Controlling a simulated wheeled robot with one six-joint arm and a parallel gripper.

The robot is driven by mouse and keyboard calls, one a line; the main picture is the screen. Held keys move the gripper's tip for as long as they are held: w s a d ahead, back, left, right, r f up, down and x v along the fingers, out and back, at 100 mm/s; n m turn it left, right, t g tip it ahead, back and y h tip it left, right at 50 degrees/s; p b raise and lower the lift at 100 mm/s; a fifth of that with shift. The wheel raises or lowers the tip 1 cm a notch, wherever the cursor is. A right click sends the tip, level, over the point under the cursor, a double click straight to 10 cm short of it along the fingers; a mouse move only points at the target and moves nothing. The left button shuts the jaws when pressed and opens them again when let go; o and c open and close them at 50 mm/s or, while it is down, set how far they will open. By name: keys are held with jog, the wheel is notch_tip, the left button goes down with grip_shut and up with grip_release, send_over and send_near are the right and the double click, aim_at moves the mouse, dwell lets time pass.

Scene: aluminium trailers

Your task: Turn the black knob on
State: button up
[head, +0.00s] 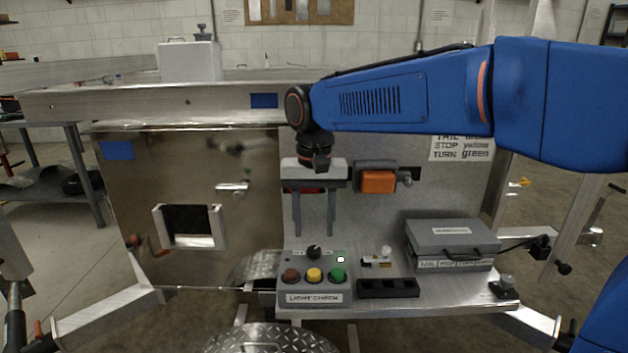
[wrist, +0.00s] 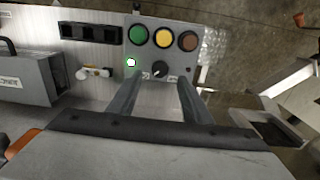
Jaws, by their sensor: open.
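The black knob (head: 314,252) sits on the top of the grey light-check box (head: 313,298), behind its row of brown, yellow and green buttons. A small white lit spot (head: 340,259) shows to the right of the knob. My gripper (head: 314,234) points down with its fingers apart and empty, just above and behind the knob in the head view. In the wrist view the knob (wrist: 159,69) lies just beyond and between the fingertips (wrist: 158,80). Whether the fingers are level with the knob is hard to tell. Its white pointer mark is small.
A black tray (head: 388,288) and a small fitting (head: 378,260) lie right of the box. A grey case (head: 450,244) stands further right. An orange light (head: 378,181) is on the panel beside my gripper. A metal door with a latch is at left.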

aim_at(315, 249)
notch_tip(315, 249, up, 12)
jog(key=shift+r, duration=0.15)
jog(key=shift+d, duration=0.1)
dwell(0.4)
jog(key=s+d+f+t, duration=0.1)
jog(key=s+d+f, duration=0.35)
jog(key=d, duration=0.35)
jog(key=s+d+f+t, duration=0.1)
jog(key=s+d+f, duration=0.35)
jog(key=d, duration=0.45)
jog(key=s+d+f+t, duration=0.2)
jog(key=s+d+f, duration=0.7)
jog(key=s+f, duration=0.3)
jog(key=shift+d+f+n+t, duration=0.15)
jog(key=shift+f+n+t, duration=0.2)
jog(key=shift+f, duration=0.4)
